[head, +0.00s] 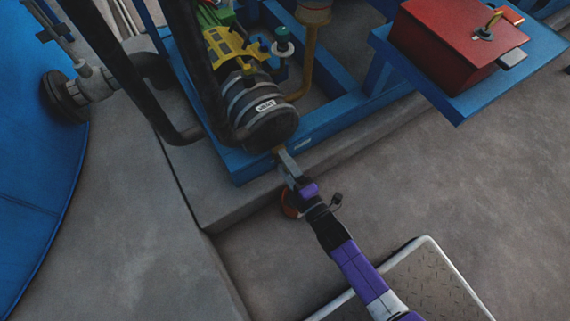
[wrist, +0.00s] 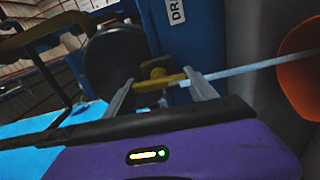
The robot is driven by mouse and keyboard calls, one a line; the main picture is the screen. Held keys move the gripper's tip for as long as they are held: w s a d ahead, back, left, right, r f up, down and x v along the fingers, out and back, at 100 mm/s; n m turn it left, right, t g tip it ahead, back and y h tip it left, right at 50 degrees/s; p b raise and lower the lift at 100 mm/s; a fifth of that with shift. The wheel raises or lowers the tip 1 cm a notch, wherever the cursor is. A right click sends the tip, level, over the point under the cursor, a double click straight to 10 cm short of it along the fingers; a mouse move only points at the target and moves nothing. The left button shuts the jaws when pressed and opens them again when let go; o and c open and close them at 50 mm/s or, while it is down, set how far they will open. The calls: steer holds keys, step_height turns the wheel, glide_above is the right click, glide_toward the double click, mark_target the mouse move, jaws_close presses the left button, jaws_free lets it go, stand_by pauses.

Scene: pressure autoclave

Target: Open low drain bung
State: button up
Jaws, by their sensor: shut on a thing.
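The low drain bung (wrist: 158,79) is a small brass piece with a crossbar, below the dark round end of a cylinder (wrist: 117,55) in the wrist view. A white label starting "DR" (wrist: 176,10) sits on the blue frame beside it. My gripper (wrist: 160,90) has one finger at each end of the crossbar and is shut on it. In the head view my gripper (head: 284,158) reaches to the lower edge of the ribbed dark cylinder (head: 262,112). Only a speck of brass shows there; the rest of the bung is hidden.
An orange container (wrist: 300,70) stands close by on the right in the wrist view. It is partly hidden behind my arm in the head view (head: 290,204). The blue frame (head: 250,168) stands on a concrete plinth (head: 217,210). A metal step (head: 430,285) is at the bottom.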

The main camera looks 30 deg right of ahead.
steer(key=n, duration=0.3)
steer(key=shift+f+n+b, duration=0.2)
steer(key=shift+n+b, duration=0.1)
steer(key=shift+b, duration=0.05)
steer(key=n, duration=0.3)
steer(key=shift+n, duration=0.3)
steer(key=n, duration=0.4)
steer(key=shift+d+f+n, duration=0.15)
steer(key=shift+n, duration=1.95)
steer(key=o, duration=1.4)
steer(key=shift+c, duration=0.2)
steer(key=shift+s, duration=0.1)
